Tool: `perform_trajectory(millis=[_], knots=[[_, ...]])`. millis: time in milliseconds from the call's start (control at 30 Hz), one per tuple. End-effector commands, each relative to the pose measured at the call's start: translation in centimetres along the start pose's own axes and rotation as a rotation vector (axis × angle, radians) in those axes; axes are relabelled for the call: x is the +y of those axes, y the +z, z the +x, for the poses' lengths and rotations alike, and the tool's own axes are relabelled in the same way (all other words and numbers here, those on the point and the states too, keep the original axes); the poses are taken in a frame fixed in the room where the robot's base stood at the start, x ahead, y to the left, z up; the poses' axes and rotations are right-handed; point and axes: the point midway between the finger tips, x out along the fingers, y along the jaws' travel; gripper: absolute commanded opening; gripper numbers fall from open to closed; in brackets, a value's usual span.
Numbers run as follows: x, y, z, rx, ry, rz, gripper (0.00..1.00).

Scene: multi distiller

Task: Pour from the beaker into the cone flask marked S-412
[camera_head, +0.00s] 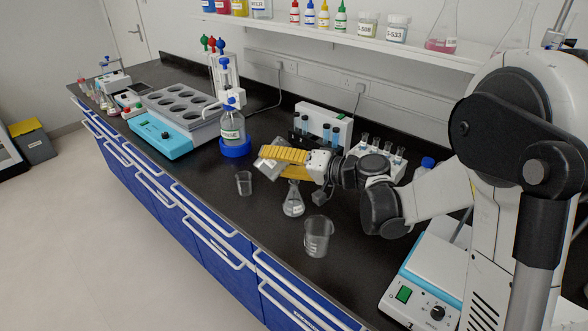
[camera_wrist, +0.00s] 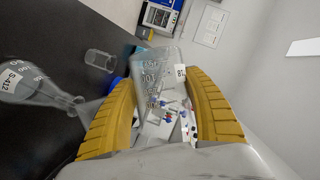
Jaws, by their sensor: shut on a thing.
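My gripper (camera_head: 290,163) is shut on a clear graduated beaker (camera_head: 268,167) above the bench. Its yellow fingers stand on both sides of this beaker (camera_wrist: 163,75) in the wrist view. The beaker looks tilted, and I cannot make out liquid in it or a stream from it. The cone flask marked S-412 (camera_head: 293,203) stands upright on the bench, below my gripper. The flask (camera_wrist: 30,82) lies at the left in the wrist view, its label readable, apart from the held beaker.
A small beaker (camera_head: 244,184) stands left of the flask and a larger one (camera_head: 318,238) stands front right. A wash bottle on a blue base (camera_head: 235,149), a grey block with wells (camera_head: 183,107), a vial rack (camera_head: 376,152) and a hotplate (camera_head: 425,290) are around.

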Motion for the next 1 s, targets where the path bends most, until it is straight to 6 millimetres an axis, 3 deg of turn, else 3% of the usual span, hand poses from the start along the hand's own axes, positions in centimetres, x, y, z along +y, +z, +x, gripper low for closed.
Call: perform_trajectory(millis=[1000], knots=[[0.14,0.04,0.01,0.000,-0.016,0.039,0.19]])
